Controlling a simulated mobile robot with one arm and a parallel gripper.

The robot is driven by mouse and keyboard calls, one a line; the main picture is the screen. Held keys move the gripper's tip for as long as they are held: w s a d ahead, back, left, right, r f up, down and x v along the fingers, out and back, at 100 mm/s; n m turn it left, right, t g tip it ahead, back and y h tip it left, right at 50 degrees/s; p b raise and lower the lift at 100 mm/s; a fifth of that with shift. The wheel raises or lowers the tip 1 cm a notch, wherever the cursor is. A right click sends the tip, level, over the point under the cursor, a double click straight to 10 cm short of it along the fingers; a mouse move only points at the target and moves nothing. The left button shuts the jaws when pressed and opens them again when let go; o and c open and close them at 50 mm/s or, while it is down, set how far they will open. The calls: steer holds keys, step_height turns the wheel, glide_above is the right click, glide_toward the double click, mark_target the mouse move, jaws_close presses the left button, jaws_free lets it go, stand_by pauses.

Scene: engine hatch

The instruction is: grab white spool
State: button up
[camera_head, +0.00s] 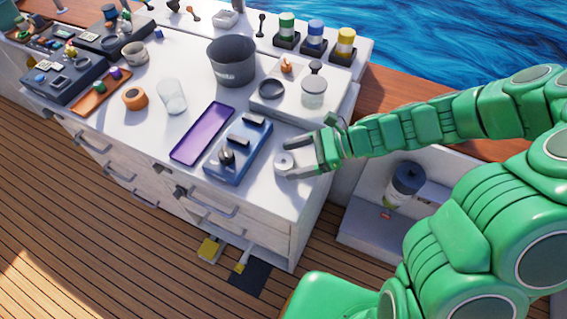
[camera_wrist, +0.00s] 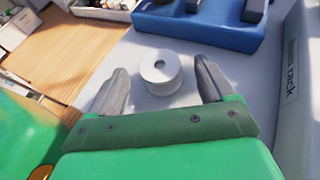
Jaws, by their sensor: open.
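The white spool (camera_head: 284,161) stands on the white counter top near its right front edge, just right of the blue block. In the wrist view the spool (camera_wrist: 159,72) sits upright with a dark hole in its top. My gripper (camera_head: 285,160) is open, with one finger on each side of the spool. In the wrist view my gripper (camera_wrist: 163,78) shows its grey fingertips left and right of the spool, with visible gaps to it. The spool's lower near side is partly hard to see.
The blue block (camera_head: 239,151) with dark handles is close to the left of the spool. A purple tray (camera_head: 202,133) lies beyond it. A white raised board (camera_head: 294,98) with a jar (camera_head: 314,93) is behind my gripper. The counter's front edge is near.

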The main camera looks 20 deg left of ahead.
mark_target(287, 161)
steer(key=shift+x, duration=1.7)
steer(key=c, duration=1.1)
steer(key=shift+o, duration=0.2)
steer(key=shift+r, duration=5.05)
